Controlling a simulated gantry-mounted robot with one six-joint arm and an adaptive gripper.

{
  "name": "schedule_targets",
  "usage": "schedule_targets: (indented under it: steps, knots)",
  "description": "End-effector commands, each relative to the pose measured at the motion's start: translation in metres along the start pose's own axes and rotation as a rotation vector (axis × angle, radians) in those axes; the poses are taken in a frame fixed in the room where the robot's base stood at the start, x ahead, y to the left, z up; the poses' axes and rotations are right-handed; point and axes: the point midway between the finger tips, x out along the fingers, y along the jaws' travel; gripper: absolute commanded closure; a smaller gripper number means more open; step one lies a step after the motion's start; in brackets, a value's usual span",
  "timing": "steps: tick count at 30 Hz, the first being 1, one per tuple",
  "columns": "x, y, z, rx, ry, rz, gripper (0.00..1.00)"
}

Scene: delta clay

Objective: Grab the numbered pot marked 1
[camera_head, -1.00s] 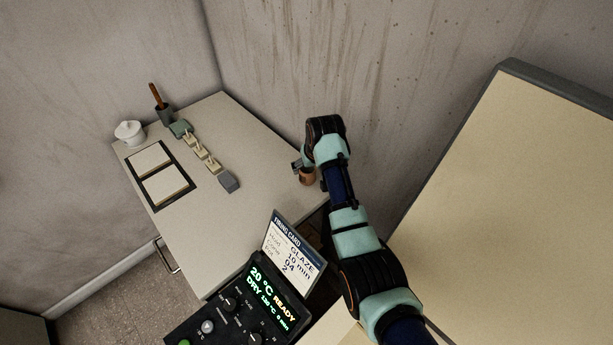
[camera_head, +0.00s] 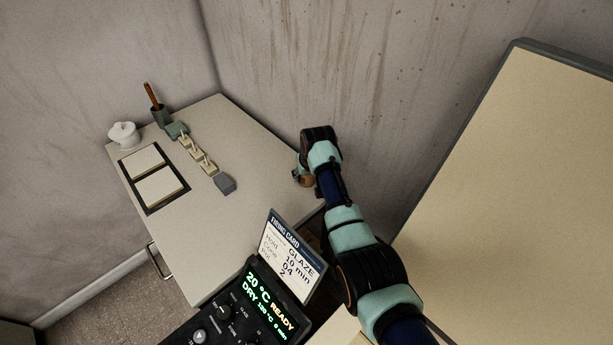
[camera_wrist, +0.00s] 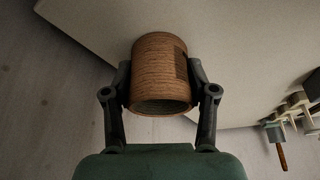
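The brown pot (camera_wrist: 158,75) has a wood-like grain and a darker square patch on its side; no number can be read on it. In the wrist view it sits between the two fingers of my gripper (camera_wrist: 160,88), which appear to touch it on both sides. Its open rim faces the camera. In the head view the pot (camera_head: 306,182) shows at the right end of the pale table (camera_head: 235,150), partly hidden by my gripper (camera_head: 300,174) and wrist. I cannot tell whether it rests on the table or is lifted.
A firing card (camera_head: 291,250) and a kiln control panel (camera_head: 262,300) stand in front. A grey block (camera_head: 224,184), several small pieces, two framed tiles (camera_head: 160,187), a white lidded pot (camera_head: 124,135) and a tool cup (camera_head: 160,116) stand left. The table's middle is clear.

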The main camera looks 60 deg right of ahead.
Motion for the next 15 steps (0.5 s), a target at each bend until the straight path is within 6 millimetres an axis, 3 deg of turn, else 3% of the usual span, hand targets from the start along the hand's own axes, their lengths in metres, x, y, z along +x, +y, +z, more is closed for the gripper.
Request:
schedule_targets:
  steps: [1,6,15]
  knots:
    - [0.0000,0.0000,0.0001,0.000,0.000,0.000,0.57]
    - [-0.0002,0.0000,-0.0001,0.000,0.000,0.000,0.82]
    - [-0.0098,0.0000,-0.0046,0.000,0.002,0.000,0.82]
